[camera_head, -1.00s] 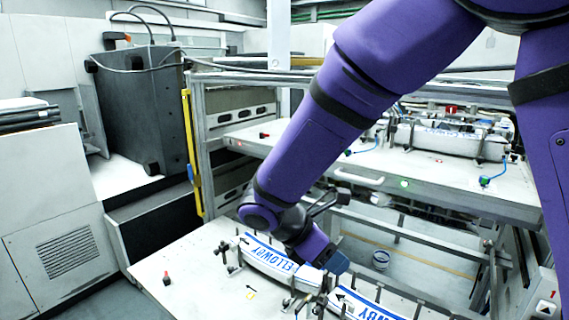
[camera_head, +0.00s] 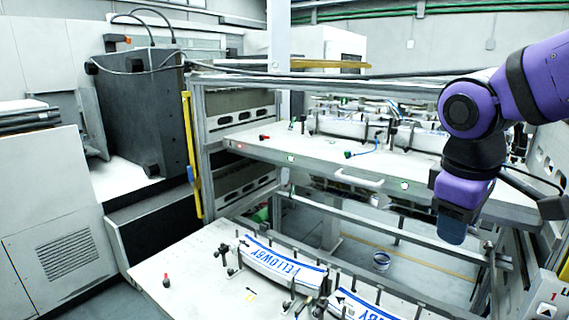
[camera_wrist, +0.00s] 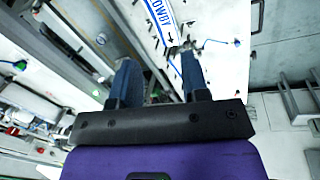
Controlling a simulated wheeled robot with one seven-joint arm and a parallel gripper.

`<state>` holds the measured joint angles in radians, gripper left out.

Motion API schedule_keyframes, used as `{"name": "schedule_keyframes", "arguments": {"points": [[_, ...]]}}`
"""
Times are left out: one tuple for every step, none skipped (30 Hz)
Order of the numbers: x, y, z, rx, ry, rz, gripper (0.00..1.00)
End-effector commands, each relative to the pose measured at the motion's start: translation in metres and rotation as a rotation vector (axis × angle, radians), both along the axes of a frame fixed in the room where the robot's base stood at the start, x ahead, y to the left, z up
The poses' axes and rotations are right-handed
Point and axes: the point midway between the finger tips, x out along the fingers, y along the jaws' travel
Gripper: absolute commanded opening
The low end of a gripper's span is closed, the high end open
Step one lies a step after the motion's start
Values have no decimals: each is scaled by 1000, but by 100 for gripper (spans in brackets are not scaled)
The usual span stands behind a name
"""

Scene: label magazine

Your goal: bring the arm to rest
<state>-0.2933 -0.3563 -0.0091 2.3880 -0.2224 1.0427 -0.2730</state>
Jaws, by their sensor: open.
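My gripper (camera_head: 454,222) hangs at the right of the head view, at the end of my purple arm. It points down and is apart from the trays and labels. In the wrist view my gripper (camera_wrist: 160,80) shows two blue fingers spread apart with nothing between them. Beyond the fingers lies a white tray with a blue-lettered label stack (camera_wrist: 158,22). Only one finger shows clearly in the head view.
An upper tray (camera_head: 330,160) with a handle holds more. A metal frame surrounds them. A dark cabinet (camera_head: 140,110) stands left.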

Motion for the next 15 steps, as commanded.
{"name": "schedule_keyframes", "arguments": {"points": [[-7, -7, 6, 31, -37, -56, 42], [-12, -10, 8, 49, -56, -89, 42], [-17, -14, 11, 72, -81, -132, 42], [-21, -17, 13, 91, -99, -164, 42], [-25, -20, 15, 109, -119, -195, 42], [-31, -23, 18, 133, -144, -239, 42], [-35, -26, 20, 150, -164, -271, 42], [-39, -28, 22, 169, -182, -302, 42], [-44, -31, 24, 193, -208, -344, 42], [-48, -33, 25, 209, -227, -374, 42], [-52, -35, 27, 227, -245, -403, 42], [-57, -37, 29, 248, -268, -440, 42], [-60, -38, 30, 262, -284, -465, 42], [-63, -39, 31, 277, -299, -489, 42], [-67, -41, 32, 292, -317, -517, 42]]}}
